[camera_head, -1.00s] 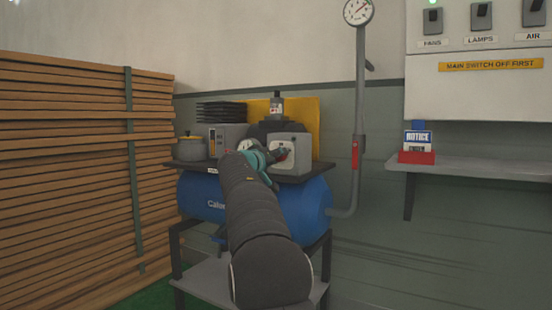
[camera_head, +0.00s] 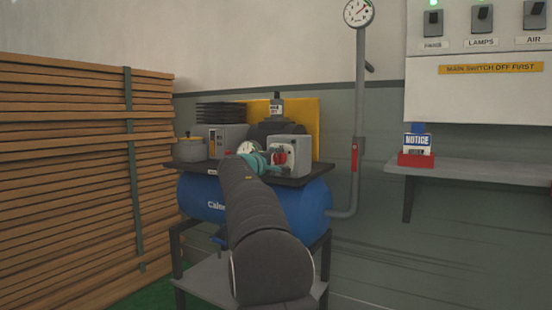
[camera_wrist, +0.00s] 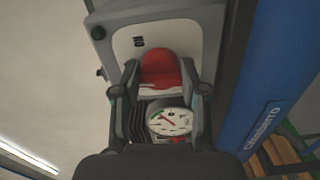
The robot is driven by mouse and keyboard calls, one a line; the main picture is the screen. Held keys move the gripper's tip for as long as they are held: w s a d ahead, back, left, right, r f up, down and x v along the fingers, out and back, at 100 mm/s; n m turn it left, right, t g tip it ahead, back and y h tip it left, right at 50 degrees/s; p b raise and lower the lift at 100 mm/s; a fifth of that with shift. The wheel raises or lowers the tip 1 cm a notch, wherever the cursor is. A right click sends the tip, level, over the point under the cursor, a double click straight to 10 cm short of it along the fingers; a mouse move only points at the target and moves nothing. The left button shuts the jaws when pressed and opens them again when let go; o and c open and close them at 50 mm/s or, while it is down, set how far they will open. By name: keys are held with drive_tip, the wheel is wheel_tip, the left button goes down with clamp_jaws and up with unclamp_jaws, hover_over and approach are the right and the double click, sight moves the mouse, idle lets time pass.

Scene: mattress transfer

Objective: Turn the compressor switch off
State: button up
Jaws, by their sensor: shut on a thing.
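The compressor is a blue tank (camera_head: 305,203) on a dark stand, seen in the head view. A grey switch box (camera_head: 297,157) with a red knob (camera_head: 280,156) stands on its top plate. In the wrist view the box face (camera_wrist: 197,38) fills the top, with the red knob (camera_wrist: 160,68) in front of it. My gripper (camera_wrist: 160,88) is shut on the red knob, one finger on each side. In the head view my gripper (camera_head: 271,160) reaches the box's left front and partly hides the knob. I cannot read the switch's setting.
A round gauge (camera_wrist: 170,122) sits close to my fingers. A pot (camera_head: 191,149) and a grey box (camera_head: 228,138) stand left on the plate. Stacked boards (camera_head: 65,170) fill the left. A grey pipe (camera_head: 359,95) and a wall shelf (camera_head: 470,172) are at right.

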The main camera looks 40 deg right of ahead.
drive_tip(key=shift+r+n, duration=0.1)
drive_tip(key=shift+n, duration=0.5)
drive_tip(key=o, duration=1.2)
drive_tip(key=shift+d, duration=0.1)
drive_tip(key=shift+c, duration=0.2)
drive_tip(key=v, duration=1.2)
